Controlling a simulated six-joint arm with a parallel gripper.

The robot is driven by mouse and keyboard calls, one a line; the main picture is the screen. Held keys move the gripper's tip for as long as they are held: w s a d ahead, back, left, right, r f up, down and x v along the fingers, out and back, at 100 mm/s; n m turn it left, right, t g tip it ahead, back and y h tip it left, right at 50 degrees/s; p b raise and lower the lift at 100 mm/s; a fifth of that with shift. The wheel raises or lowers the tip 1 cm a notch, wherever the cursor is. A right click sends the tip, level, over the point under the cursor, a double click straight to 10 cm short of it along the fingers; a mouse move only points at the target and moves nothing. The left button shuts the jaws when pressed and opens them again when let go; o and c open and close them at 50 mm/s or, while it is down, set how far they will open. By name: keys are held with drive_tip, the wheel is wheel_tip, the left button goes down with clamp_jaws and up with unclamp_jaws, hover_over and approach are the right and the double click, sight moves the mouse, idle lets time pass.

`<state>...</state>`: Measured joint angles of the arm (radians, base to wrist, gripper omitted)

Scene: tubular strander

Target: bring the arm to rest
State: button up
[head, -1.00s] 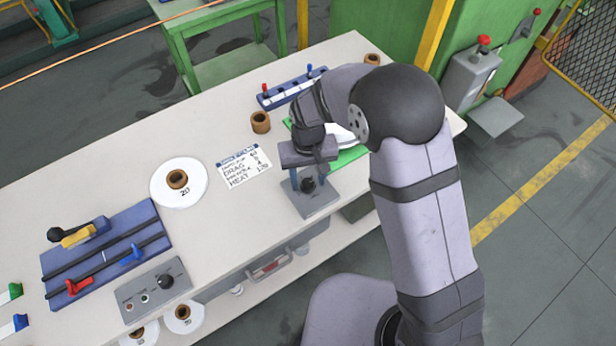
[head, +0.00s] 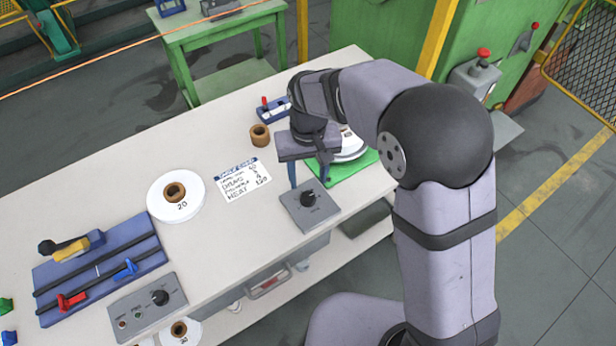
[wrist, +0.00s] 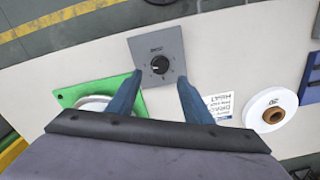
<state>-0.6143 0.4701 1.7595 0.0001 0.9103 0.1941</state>
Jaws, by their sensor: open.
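My gripper (head: 308,180) is open and empty, its two blue fingers pointing down over the workbench (head: 220,240). It hangs above the grey control box (head: 322,211) with a black knob (head: 307,198), apart from the knob. In the wrist view the fingers (wrist: 159,82) stand apart, with the knob (wrist: 160,65) seen between and beyond their tips. My forearm and wrist hide part of the bench's far right end.
A printed card (head: 242,180), a brown bobbin (head: 260,135), a white disc marked 20 (head: 160,200) and a blue rail fixture (head: 100,265) are on the bench. A green machine (head: 530,60) stands behind.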

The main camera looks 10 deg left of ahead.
idle(0.3)
drive_tip(key=shift+w+a+n, duration=0.2)
drive_tip(key=shift+w+n, duration=0.1)
drive_tip(key=shift+n+g+h, duration=0.4)
drive_tip(key=shift+n+g, duration=0.1)
drive_tip(key=shift+n, duration=0.1)
drive_tip(key=s+d+f, duration=0.1)
drive_tip(key=s, duration=0.1)
drive_tip(key=s+d+f, duration=0.3)
drive_tip(key=s+d, duration=0.1)
drive_tip(key=s, duration=0.1)
drive_tip(key=shift+f, duration=0.4)
drive_tip(key=s+d+r+m, duration=0.1)
drive_tip(key=s+d+m, duration=0.1)
drive_tip(key=s+d, duration=0.35)
drive_tip(key=s+d+r+m, duration=0.1)
drive_tip(key=s+d, duration=0.2)
drive_tip(key=d, duration=0.6)
drive_tip(key=w+d+r+m+t, duration=0.1)
drive_tip(key=w+d+r+m, duration=0.1)
drive_tip(key=d, duration=0.3)
drive_tip(key=shift+d+r+m+y, duration=0.35)
drive_tip(key=shift+r+m, duration=0.2)
drive_tip(key=shift+m, duration=0.25)
